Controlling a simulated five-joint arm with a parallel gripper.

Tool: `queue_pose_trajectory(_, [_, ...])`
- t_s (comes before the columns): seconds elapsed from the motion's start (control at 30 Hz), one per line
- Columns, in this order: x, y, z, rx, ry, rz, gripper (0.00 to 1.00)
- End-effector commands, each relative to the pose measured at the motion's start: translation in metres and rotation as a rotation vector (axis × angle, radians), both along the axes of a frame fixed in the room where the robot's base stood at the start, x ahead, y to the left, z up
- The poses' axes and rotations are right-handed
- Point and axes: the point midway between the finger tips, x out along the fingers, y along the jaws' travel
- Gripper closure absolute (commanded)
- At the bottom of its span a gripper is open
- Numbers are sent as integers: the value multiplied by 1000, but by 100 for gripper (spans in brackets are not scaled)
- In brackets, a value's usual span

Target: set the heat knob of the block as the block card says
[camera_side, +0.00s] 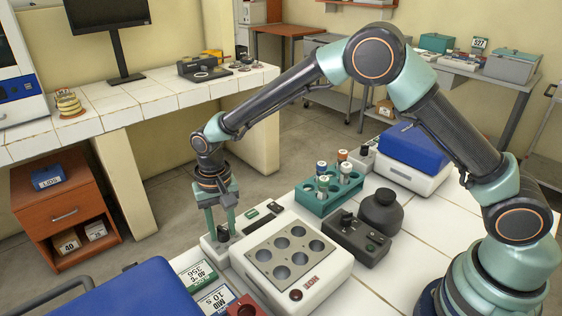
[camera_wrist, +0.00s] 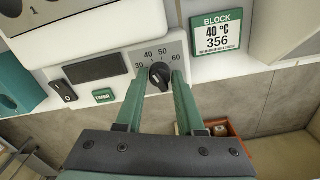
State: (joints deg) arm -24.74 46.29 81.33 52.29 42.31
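The heat knob (camera_wrist: 160,75) is a small black dial with a pale mark on the block's grey control strip. Printed 30, 40, 50 and 60 arc over it; the mark's exact setting is hard to read. My gripper (camera_wrist: 161,77) points down over the strip, one green finger on each side of the knob, with slim gaps seeming to show. In the side view my gripper (camera_side: 222,233) is low at the strip's near end. The block (camera_side: 300,283) is white with a grey plate of round wells. The block card (camera_wrist: 217,33) reads "BLOCK 40 °C 356".
A black rocker switch (camera_wrist: 64,90), a dark display (camera_wrist: 93,68) and a green timer button (camera_wrist: 103,95) share the strip. A blue-lidded box (camera_side: 150,290) is at front left.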

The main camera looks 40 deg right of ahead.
Motion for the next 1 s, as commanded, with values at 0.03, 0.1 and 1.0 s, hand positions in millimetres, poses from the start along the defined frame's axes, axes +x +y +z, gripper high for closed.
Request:
queue_pose_trajectory(0.03, [1, 0, 1, 1, -3, -1, 40])
queue_pose_trajectory(0.1, [1, 0, 1, 1, -1, 0, 36])
queue_pose_trajectory(1.0, [1, 0, 102, 2, -4, 0, 36])
